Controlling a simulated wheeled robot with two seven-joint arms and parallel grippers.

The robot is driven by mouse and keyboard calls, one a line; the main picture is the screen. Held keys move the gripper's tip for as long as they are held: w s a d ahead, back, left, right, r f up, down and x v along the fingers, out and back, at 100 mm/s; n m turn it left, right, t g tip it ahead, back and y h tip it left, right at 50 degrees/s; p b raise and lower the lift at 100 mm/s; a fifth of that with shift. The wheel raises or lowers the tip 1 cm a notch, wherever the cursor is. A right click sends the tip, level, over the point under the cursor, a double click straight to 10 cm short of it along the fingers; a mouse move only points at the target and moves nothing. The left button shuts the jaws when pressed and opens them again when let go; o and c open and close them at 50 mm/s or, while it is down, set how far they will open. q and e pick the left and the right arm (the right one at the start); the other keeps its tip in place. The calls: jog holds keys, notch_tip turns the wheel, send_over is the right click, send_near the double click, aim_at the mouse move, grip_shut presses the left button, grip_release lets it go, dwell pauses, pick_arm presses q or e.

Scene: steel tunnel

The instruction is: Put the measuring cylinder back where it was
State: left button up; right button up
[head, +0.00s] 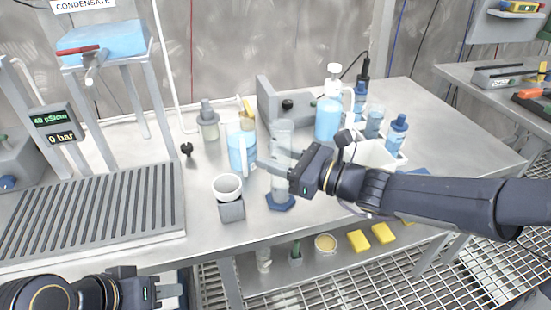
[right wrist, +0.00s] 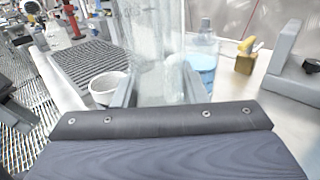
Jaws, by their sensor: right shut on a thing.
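The measuring cylinder (head: 283,142) is a tall clear tube on a dark blue foot (head: 281,203). It stands upright in the head view, its foot at or just over the steel table. My right gripper (head: 272,168) is shut around its middle; in the right wrist view the clear tube (right wrist: 158,60) fills the space between the fingers. I cannot tell whether the foot touches the table.
A blue-filled jug (head: 241,150) stands just left of the cylinder, with a white cup on a grey block (head: 231,209) in front. A wash bottle (head: 328,112), small blue bottles (head: 397,134) and a white tray (head: 376,156) stand right. A grating (head: 95,210) lies left.

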jog(key=shift+f, duration=0.2)
jog(key=o, duration=1)
jog(key=shift+o, duration=0.2)
jog(key=shift+r, duration=0.15)
